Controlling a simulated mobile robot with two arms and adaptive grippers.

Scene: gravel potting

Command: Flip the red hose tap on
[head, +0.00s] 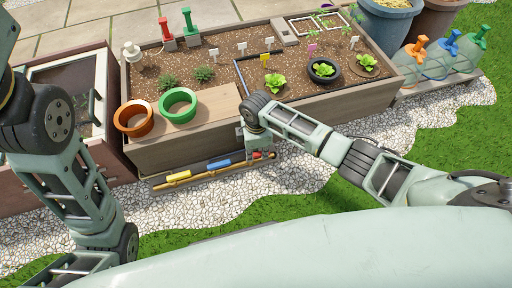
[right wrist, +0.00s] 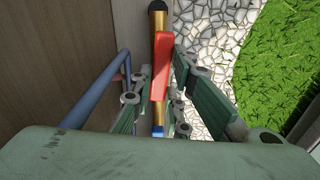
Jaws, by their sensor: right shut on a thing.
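The red hose tap is a red lever (right wrist: 161,62) on a brass pipe (right wrist: 158,19) with a black end. The lever lies roughly along the pipe. In the head view the pipe (head: 180,177) runs low along the planter's front, and the red lever is mostly hidden by my right gripper (head: 260,147). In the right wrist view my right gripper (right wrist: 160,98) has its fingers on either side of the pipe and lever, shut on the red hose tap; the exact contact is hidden. My left arm shows at the left, but its gripper is out of view.
The pipe also carries a blue lever (head: 218,163) and a yellow lever (head: 180,176). The wooden planter (head: 190,147) stands close behind. A blue bent tube (right wrist: 98,90) is beside my right fingers. White gravel (head: 245,195) and grass (head: 345,200) lie open in front.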

